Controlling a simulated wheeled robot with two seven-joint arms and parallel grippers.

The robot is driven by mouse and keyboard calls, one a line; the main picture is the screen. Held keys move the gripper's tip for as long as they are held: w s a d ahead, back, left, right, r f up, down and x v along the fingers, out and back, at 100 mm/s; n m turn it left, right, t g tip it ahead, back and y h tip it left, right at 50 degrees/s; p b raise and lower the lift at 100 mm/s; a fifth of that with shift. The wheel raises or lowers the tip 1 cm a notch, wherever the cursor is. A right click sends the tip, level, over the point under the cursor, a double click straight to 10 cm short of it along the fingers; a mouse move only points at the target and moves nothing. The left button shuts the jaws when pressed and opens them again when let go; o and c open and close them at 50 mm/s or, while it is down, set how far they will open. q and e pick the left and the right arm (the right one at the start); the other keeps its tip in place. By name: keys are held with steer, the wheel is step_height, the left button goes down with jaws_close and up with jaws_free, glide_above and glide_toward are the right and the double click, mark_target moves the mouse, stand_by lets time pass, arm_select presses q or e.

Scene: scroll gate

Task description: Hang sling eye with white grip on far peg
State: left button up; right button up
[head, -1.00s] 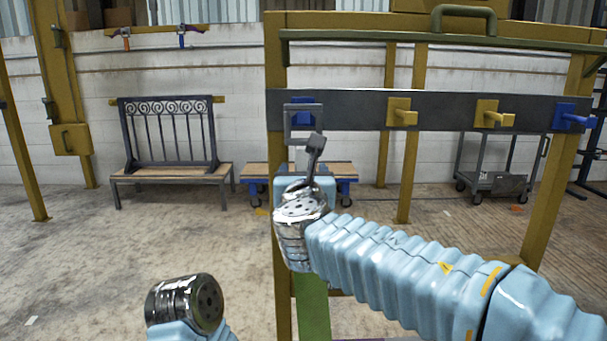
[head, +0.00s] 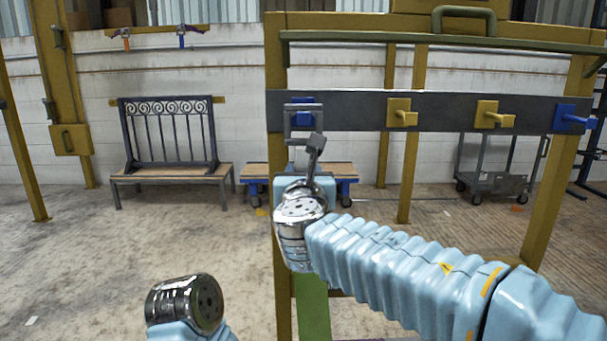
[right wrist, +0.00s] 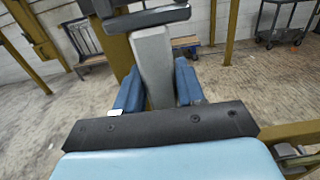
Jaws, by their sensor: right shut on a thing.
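The sling eye (head: 287,122) is a grey square frame in front of the left blue peg (head: 303,118), whose blue shows through its opening. I cannot tell whether the peg passes through it. The white grip (right wrist: 152,62) below the eye stands between the blue fingers of my right gripper (right wrist: 157,92), which is shut on it. In the head view my right wrist and the gripper's mount hide most of the grip. Two yellow pegs (head: 403,115) (head: 494,115) and a right blue peg (head: 574,118) are empty. Only my left wrist shows, at the bottom left.
The pegs sit on a dark rail (head: 445,112) across a yellow frame (head: 277,60) with a green top bar (head: 350,39). A bench (head: 170,174) and a cart (head: 490,182) stand behind. Open floor lies to the left.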

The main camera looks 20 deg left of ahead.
steer(key=shift+r+p, duration=0.6)
steer(key=shift+r, duration=0.2)
steer(key=shift+s, duration=0.15)
steer(key=shift+b+v, duration=0.8)
steer(key=shift+v, duration=1.35)
steer(key=shift+b+v, duration=0.3)
steer(key=shift+v, duration=0.95)
steer(key=shift+b+v, duration=0.45)
steer(key=shift+v, duration=2.05)
